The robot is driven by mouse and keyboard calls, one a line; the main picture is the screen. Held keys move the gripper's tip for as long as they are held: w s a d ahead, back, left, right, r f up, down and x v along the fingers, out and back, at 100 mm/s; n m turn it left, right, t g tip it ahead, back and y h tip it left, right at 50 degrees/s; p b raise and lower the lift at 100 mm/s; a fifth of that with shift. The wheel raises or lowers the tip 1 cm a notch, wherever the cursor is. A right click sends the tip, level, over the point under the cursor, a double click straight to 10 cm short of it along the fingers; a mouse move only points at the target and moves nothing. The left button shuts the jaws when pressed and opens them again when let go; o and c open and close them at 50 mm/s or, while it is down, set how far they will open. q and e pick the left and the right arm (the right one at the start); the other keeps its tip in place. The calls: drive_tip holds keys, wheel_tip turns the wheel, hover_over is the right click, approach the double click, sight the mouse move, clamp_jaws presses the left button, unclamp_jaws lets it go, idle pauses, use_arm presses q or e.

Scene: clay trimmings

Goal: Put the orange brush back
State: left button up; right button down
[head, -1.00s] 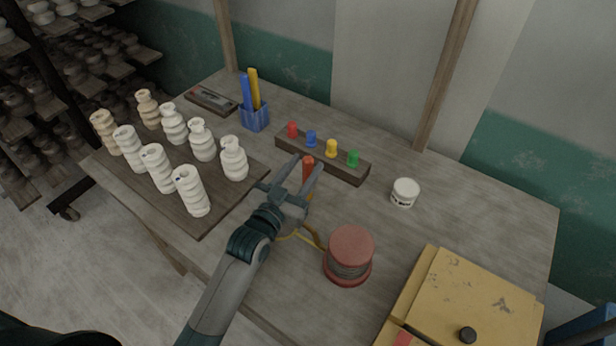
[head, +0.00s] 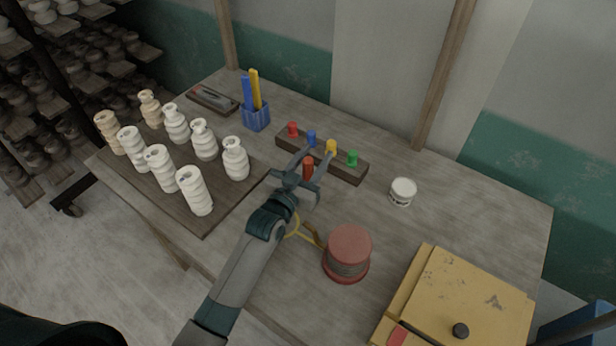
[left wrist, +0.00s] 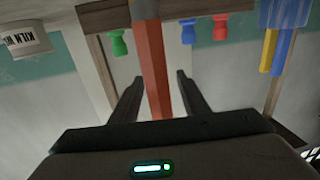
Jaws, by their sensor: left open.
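The orange brush (head: 308,168) shows as a short orange-red upright stub between the fingers of my left gripper (head: 318,155). In the left wrist view, which is upside down, its long orange handle (left wrist: 153,60) runs between the two open fingers. I cannot tell whether either finger touches it. My gripper hides its lower part in the head view, so what it stands on or in is not clear. A blue cup (head: 256,121) at the back holds a blue and a yellow brush upright; it also shows in the left wrist view (left wrist: 284,12). My right gripper is not in view.
A dark rack (head: 345,171) with red, blue, yellow and green pegs stands just beyond the gripper. White clay pieces stand on a board (head: 205,226) at left. A white jar (head: 402,192), red spool (head: 348,252) and yellow box (head: 465,300) are at right.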

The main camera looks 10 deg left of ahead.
use_arm(q)
clamp_jaws()
drive_tip(key=shift+r, duration=0.1)
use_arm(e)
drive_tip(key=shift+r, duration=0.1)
